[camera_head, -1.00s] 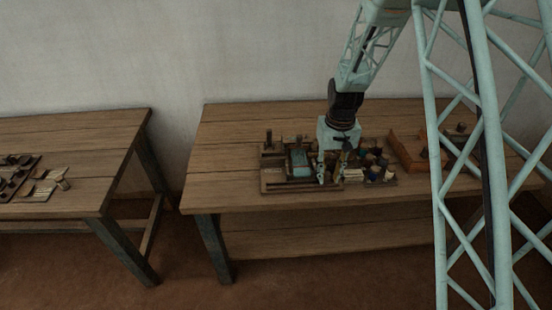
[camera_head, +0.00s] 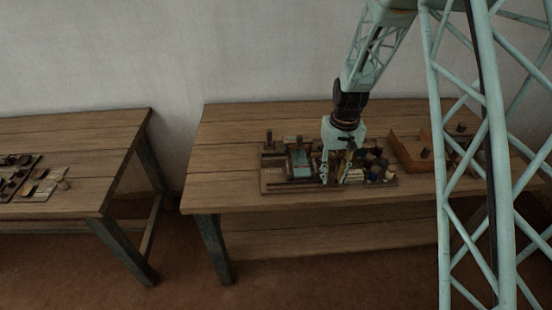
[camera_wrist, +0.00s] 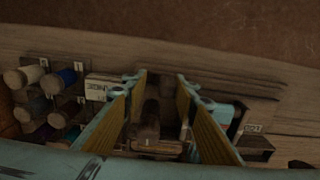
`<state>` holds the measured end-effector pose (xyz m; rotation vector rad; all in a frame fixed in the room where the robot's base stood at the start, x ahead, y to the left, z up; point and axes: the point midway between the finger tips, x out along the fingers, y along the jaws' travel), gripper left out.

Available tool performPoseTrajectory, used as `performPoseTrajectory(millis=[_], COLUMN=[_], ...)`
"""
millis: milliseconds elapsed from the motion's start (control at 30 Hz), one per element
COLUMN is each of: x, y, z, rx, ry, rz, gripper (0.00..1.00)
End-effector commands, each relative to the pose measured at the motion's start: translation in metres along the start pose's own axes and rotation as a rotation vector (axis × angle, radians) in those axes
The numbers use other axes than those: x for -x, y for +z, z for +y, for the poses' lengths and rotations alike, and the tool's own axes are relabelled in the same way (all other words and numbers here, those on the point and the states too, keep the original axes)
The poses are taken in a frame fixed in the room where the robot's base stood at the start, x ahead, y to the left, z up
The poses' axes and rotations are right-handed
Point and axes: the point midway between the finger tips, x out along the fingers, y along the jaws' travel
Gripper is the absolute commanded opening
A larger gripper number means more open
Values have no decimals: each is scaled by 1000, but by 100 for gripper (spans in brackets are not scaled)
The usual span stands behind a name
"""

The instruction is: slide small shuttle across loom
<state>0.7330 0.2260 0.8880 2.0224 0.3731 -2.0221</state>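The small wooden loom (camera_head: 272,183) sits on the table, with a blue-green piece (camera_head: 299,160) in its middle. My gripper (camera_head: 335,172) points down at the loom's right side. In the wrist view my gripper (camera_wrist: 161,82) has its two yellow-padded fingers well apart. A small dark brown wooden piece (camera_wrist: 151,115) stands between them, with a visible gap on the right finger's side. It may be the small shuttle, but I cannot tell for sure. The fingers hide part of the loom.
Several thread spools (camera_wrist: 30,75) stand close to the left of the fingers in the wrist view. An orange-brown wooden tray (camera_head: 407,160) lies to the right of the loom. The table (camera_head: 225,150) is clear to the left. A second table (camera_head: 80,140) stands farther left.

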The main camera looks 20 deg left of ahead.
Motion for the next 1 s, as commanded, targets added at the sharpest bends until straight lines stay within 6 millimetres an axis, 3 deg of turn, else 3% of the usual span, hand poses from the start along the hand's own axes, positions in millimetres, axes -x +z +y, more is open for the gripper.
performPoseTrajectory(millis=[667,733,1000], x=[0,0,0], y=[0,0,0], z=[-8,-8,-8], rx=[0,0,0], ry=[0,0,0], rz=[0,0,0], gripper=[24,28,28])
